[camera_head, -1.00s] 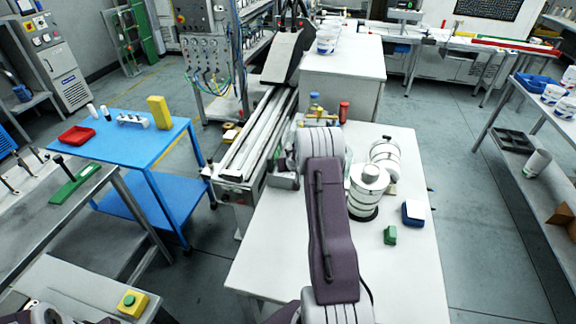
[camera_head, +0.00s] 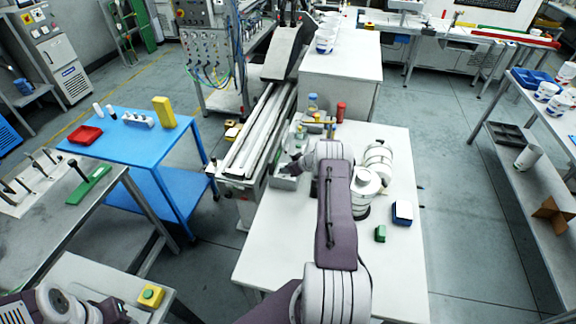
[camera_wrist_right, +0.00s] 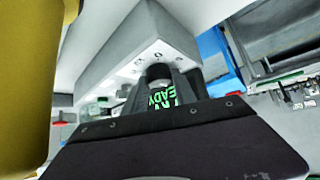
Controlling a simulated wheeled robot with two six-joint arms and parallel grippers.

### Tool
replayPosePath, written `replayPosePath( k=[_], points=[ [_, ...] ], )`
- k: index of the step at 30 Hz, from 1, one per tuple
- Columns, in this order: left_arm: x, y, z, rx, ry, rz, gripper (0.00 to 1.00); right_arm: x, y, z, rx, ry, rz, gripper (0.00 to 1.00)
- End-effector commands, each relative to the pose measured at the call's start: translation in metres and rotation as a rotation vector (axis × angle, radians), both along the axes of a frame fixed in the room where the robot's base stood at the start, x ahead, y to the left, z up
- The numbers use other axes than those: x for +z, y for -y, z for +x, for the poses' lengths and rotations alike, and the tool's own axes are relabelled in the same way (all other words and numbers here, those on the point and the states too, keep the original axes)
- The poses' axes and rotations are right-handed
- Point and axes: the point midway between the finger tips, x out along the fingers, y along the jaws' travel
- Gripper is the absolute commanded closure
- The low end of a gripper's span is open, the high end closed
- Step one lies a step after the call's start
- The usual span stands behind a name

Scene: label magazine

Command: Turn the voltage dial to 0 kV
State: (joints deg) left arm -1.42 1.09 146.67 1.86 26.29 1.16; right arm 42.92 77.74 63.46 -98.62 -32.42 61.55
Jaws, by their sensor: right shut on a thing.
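In the right wrist view a grey box (camera_wrist_right: 125,50) has a pale sloping face with small dark marks around a dark round dial (camera_wrist_right: 157,71). My right gripper (camera_wrist_right: 165,84) is shut on the dial, its dark fingers at its sides. The fingers hide much of the dial, and I cannot read its setting. In the head view the grey box (camera_head: 284,181) sits at the table's left edge, with my right gripper (camera_head: 289,168) at it. Part of my left arm shows at the lower left; its jaws are not clear.
A rail conveyor (camera_head: 255,135) runs along the left.

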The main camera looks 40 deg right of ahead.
Motion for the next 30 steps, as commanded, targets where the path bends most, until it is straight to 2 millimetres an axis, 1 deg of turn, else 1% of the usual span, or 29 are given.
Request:
replayPosePath(
  k=[1,3,10,15,28,29,30],
  points=[
    [-0.011,0.0,0.0,0.0,0.0,0.0,0.64,-0.005,0.002,0.001,0.025,0.004,-0.004,1.0],
    [-0.018,0.0,0.0,0.0,0.0,0.0,0.64,-0.005,0.003,0.001,0.065,0.005,-0.004,1.0],
    [-0.034,0.0,0.0,0.0,0.0,0.0,0.64,-0.003,0.003,0.001,0.156,0.004,-0.003,1.0],
    [-0.039,0.0,0.0,0.0,0.0,0.0,0.64,-0.001,0.003,0.001,0.185,0.003,-0.003,1.0],
    [-0.038,0.0,0.0,0.0,0.0,0.0,0.64,0.001,0.002,0.001,0.192,0.003,-0.004,1.0],
    [-0.038,0.0,0.0,0.0,0.0,0.0,0.64,0.001,0.002,0.001,0.192,0.003,-0.004,0.59],
    [-0.038,0.0,0.0,0.0,0.0,0.0,0.64,0.001,0.002,0.001,0.192,0.003,-0.004,0.48]
  ],
)
